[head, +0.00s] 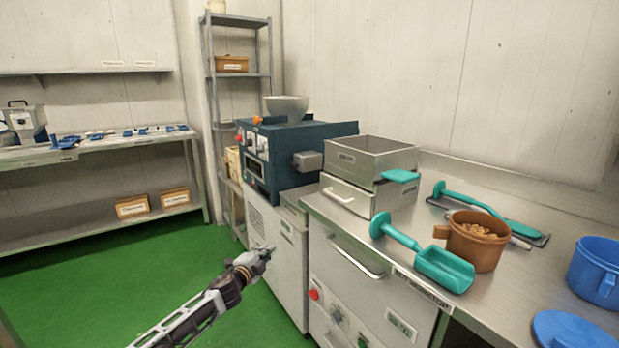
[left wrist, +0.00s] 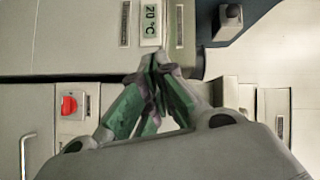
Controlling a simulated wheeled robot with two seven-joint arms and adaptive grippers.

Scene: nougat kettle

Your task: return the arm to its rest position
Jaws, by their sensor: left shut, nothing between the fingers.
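My left arm comes in from the bottom left in the head view. My left gripper (head: 262,252) is in front of the grey machine cabinet, above the green floor and below the countertop height. In the left wrist view the fingers of my left gripper (left wrist: 155,62) meet at their tips, with nothing between them. Behind them are the cabinet fronts, a "20 °C" label (left wrist: 152,24) and a red knob (left wrist: 69,105). The gap between the fingertips and the cabinet front cannot be judged. My right gripper is in neither view.
The steel counter (head: 500,265) holds a teal scoop (head: 445,270), a brown pot (head: 478,240) of nuts, blue containers (head: 598,270) and metal bins (head: 372,160). A drawer handle (head: 357,262) sticks out in front. A blue machine (head: 285,150) stands behind. The green floor (head: 90,290) at left is clear.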

